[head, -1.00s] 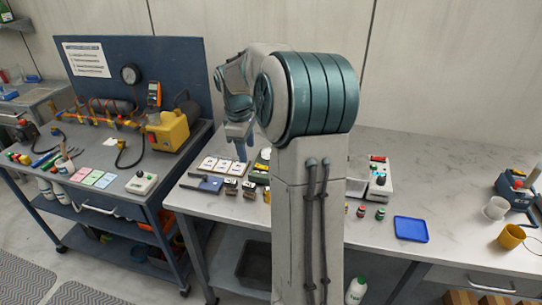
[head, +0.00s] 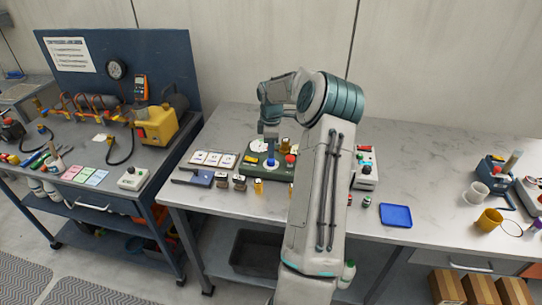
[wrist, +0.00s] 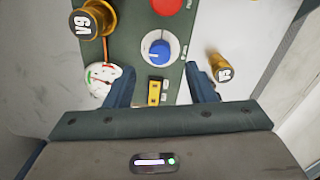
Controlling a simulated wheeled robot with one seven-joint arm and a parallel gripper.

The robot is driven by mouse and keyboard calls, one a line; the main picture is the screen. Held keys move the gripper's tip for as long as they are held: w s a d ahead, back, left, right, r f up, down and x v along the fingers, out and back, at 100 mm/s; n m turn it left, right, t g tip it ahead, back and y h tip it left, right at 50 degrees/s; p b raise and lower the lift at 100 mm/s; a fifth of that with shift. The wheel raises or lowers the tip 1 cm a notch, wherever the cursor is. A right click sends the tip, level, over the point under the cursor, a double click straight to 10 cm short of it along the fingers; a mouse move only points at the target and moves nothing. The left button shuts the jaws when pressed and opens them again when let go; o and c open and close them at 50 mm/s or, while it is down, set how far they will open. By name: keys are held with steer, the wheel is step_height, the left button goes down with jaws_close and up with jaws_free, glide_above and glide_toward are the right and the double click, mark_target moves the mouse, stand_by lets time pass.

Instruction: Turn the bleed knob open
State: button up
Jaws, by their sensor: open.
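A blue knob (wrist: 157,50) with a light pointer mark stands on a white round dial on a dark green panel (wrist: 130,35) in the wrist view; no label naming it as the bleed knob is legible. In the head view the blue knob (head: 270,161) is small, below my gripper (head: 269,140). In the wrist view my gripper (wrist: 162,88) is open and empty. Its two fingers are spread wide, and the knob shows beyond and between the tips, apart from both.
In the wrist view a brass V9 knob (wrist: 88,22), a red button (wrist: 167,5), a white gauge (wrist: 102,78) and a yellow block (wrist: 154,93) crowd the panel. Another brass knob (wrist: 219,68) is near the right finger. A blue tray (head: 396,216) lies right.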

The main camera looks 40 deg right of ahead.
mark_target(271, 160)
step_height(271, 160, down, 6)
steer(key=shift+r+p, duration=0.1)
steer(key=shift+p, duration=0.35)
steer(key=shift+w, duration=0.1)
steer(key=c, duration=1)
